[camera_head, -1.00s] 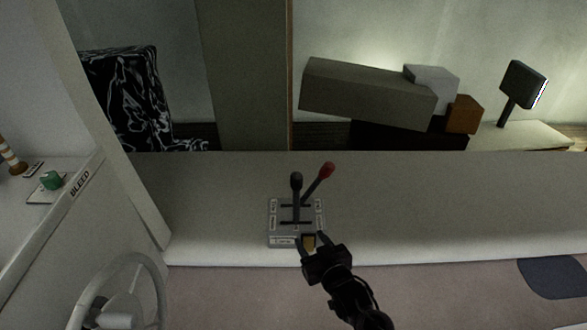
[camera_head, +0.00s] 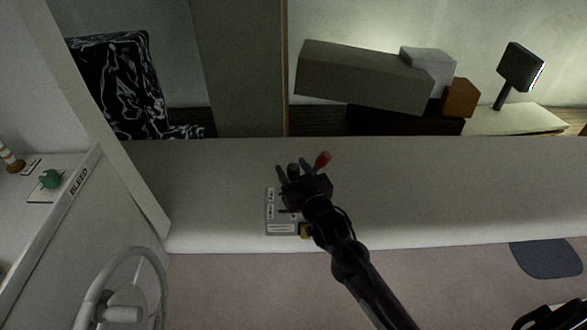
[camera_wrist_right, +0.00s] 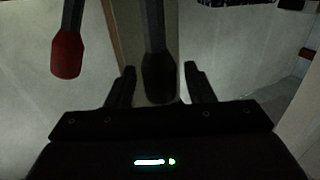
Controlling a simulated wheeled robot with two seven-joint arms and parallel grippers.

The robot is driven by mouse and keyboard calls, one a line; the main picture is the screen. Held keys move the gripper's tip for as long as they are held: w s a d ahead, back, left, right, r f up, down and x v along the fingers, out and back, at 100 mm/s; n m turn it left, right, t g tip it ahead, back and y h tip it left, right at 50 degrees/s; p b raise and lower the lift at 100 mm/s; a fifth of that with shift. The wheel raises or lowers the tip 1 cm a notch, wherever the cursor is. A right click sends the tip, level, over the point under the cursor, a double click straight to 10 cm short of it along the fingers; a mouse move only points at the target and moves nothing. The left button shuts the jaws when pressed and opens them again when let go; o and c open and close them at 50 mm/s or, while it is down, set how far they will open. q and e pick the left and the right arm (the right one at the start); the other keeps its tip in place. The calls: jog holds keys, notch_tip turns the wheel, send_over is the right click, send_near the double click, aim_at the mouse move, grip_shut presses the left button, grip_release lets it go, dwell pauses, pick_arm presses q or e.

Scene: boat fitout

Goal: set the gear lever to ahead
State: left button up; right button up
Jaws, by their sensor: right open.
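The lever box (camera_head: 283,228) is a grey unit with slots and small labels on the light ledge. A black-knobbed lever (camera_head: 293,170) and a red-knobbed lever (camera_head: 323,159) rise from it. I cannot read the labels that tell which is the gear lever. My right gripper (camera_head: 294,169) is open at the black knob and hides much of the box. In the right wrist view the black knob (camera_wrist_right: 159,78) is between the two open fingers (camera_wrist_right: 159,72), with gaps on both sides. The red knob (camera_wrist_right: 67,54) is outside them, to the left.
The red lever stands close beside my gripper. A steering wheel (camera_head: 122,300) is at lower left, and a side panel with a green knob (camera_head: 50,179) is at far left. The ledge (camera_head: 440,190) is clear on the right. Boxes (camera_head: 365,75) stand behind it.

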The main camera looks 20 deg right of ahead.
grip_shut()
dwell(0.3)
jog(key=shift+w+a+n+p, duration=0.15)
jog(key=shift+a+n+p, duration=0.3)
jog(key=shift+a, duration=0.1)
jog(key=w+a+f+n+g+h+p, duration=0.1)
jog(key=w+a+f+n+g+p, duration=0.1)
jog(key=a, duration=0.6)
jog(key=shift+w+f+n+p, duration=0.15)
jog(key=shift+f+n+p, duration=0.3)
jog(key=shift+n, duration=0.9)
jog(key=shift+a, duration=0.1)
grip_release()
jog(key=shift+a+f, duration=0.1)
